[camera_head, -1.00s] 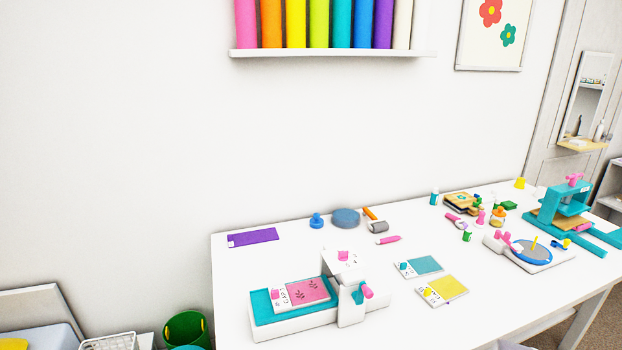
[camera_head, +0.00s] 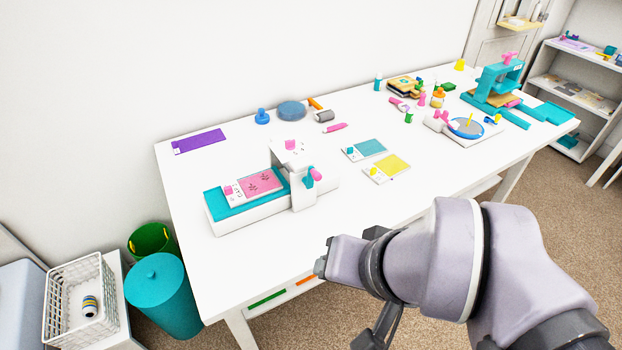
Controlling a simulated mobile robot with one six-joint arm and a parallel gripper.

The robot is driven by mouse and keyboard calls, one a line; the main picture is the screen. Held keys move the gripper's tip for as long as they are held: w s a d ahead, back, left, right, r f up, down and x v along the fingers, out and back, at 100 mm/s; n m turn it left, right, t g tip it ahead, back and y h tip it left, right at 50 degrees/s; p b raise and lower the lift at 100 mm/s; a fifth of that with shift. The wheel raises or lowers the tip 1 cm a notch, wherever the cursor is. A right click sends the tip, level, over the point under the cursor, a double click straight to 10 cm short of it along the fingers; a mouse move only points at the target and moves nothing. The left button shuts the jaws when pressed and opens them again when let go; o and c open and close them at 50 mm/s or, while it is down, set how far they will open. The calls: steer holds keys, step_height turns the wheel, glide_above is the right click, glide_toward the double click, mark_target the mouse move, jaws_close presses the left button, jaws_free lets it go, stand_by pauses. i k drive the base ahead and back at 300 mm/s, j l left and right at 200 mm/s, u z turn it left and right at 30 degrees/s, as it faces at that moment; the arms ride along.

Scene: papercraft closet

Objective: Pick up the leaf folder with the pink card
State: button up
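The leaf folder (camera_head: 235,196) is a white plate with a pink card (camera_head: 260,182) that bears dark leaf marks and a pink knob at its left end. It lies flat on the teal bed (camera_head: 222,206) of a white roller machine (camera_head: 302,188), left of the machine's upright part. My arm reaches in from the lower right, in front of the table. My gripper (camera_head: 378,332) shows only partly, as a dark piece low in the picture; its fingers cannot be made out. It is well apart from the folder.
Two similar folders, teal (camera_head: 370,147) and yellow (camera_head: 392,164), lie right of the machine on the white table (camera_head: 240,265). A purple strip (camera_head: 199,141) lies at the back left. A teal press (camera_head: 497,85) stands far right. Bins and a basket (camera_head: 80,300) stand left of the table.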

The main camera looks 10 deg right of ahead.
mark_target(250, 188)
steer(key=i+l+u, duration=0.1)
steer(key=u, duration=0.35)
steer(key=i+l+u, duration=0.2)
steer(key=u, duration=0.2)
steer(key=i+l+u, duration=0.25)
steer(key=u, duration=0.2)
steer(key=i+l+u, duration=0.15)
steer(key=u, duration=0.3)
steer(key=k+l, duration=0.05)
steer(key=l, duration=0.05)
